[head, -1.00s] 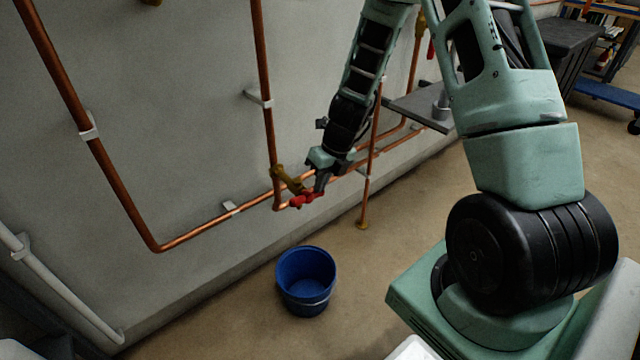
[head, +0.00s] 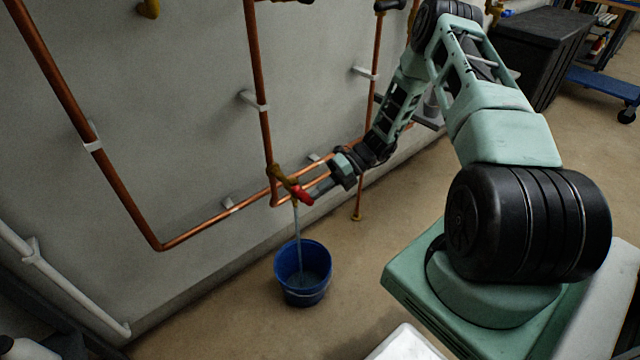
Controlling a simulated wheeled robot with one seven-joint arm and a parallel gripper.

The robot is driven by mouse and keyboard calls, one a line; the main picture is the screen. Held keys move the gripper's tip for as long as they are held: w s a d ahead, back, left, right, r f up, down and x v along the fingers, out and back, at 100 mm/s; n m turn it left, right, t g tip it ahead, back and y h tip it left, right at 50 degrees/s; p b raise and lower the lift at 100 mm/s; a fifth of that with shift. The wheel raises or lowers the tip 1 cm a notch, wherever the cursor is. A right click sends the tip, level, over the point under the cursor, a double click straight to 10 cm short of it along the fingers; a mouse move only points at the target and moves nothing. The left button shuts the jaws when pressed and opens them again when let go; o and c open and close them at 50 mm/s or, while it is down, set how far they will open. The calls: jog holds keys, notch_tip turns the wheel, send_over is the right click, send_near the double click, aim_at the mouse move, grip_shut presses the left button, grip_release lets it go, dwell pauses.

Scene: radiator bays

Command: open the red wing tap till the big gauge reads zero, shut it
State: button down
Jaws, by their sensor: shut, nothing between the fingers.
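The red wing tap (head: 302,194) sits on a brass valve (head: 283,177) low on the copper pipework by the wall. A stream of water (head: 298,240) falls from the valve's outlet into the blue bucket (head: 303,297). Some water lies in the bucket. My gripper (head: 315,192) is at the right side of the red tap, its fingers shut with nothing between them. The fingertips are close to the tap; I cannot tell whether they touch it. The big gauge is not in view.
Copper pipes (head: 200,232) run along the wall on white clips (head: 92,137). A black cabinet (head: 535,50) and blue trolley (head: 605,84) stand at the back right.

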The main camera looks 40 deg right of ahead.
jog(key=shift+f, duration=0.4)
jog(key=shift+r+p, duration=0.15)
jog(key=shift+p, duration=0.25)
